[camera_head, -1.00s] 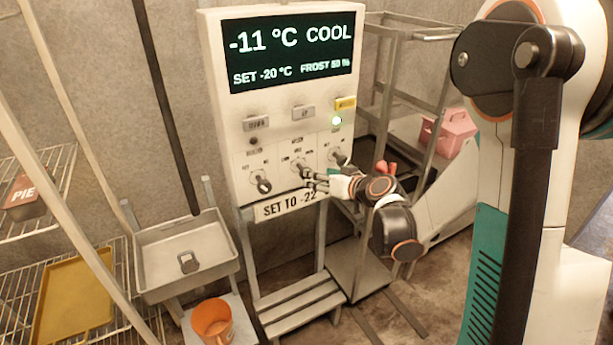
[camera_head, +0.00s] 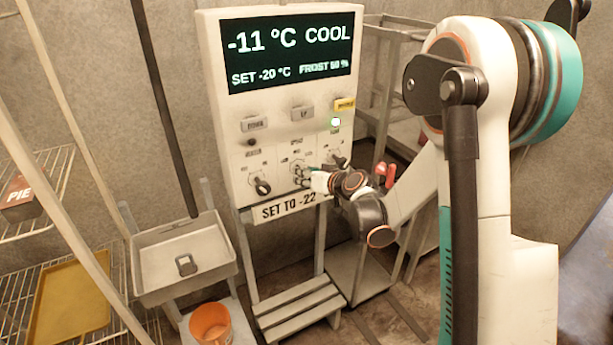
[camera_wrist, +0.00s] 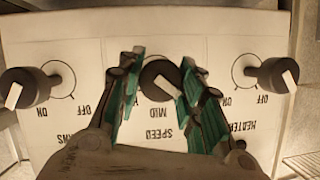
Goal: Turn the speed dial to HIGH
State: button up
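The speed dial (camera_wrist: 160,78) is a dark round knob with a pale pointer line, in the middle of the panel in the upside-down wrist view. "MID" and "SPEED" are printed beside it; its other marks are hidden by the fingers. My gripper (camera_wrist: 162,70) has its two green-padded fingers apart, one on each side of the dial. I cannot tell whether either pad touches it. In the head view my gripper (camera_head: 306,178) is at the middle dial on the front of the white control box (camera_head: 228,150) and partly covers it.
The display (camera_head: 290,50) reads -11 °C COOL. A grey sink (camera_head: 150,255), an orange bucket (camera_head: 212,323) and wire shelves (camera_head: 35,235) are to the left.

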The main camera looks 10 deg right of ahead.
jog(key=shift+c, duration=1.3)
jog(key=m+y+b, duration=0.2)
jog(key=m+b, duration=0.1)
jog(key=shift+d+f, duration=0.15)
jog(key=shift+f, duration=0.05)
jog(key=m+y+b, duration=0.2)
jog(key=m+b, duration=0.1)
jog(key=m, duration=0.1)
jog(key=m+y+b, duration=0.1)
jog(key=m+b, duration=0.1)
jog(key=m+t+y+b, duration=0.1)
jog(key=m+b, duration=0.1)
jog(key=shift+f+m+t, duration=0.15)
jog(key=shift+m+t, duration=0.15)
jog(key=shift+m, duration=0.1)
jog(key=shift+m+t+y+b, duration=0.2)
jog(key=shift+m+t+b, duration=0.35)
jog(key=shift+m, duration=0.6)
jog(key=shift+m+t+y+b, duration=0.2)
jog(key=shift+m+t+b, duration=0.15)
jog(key=shift+m+b, duration=0.6)
jog(key=shift+m, duration=0.4)
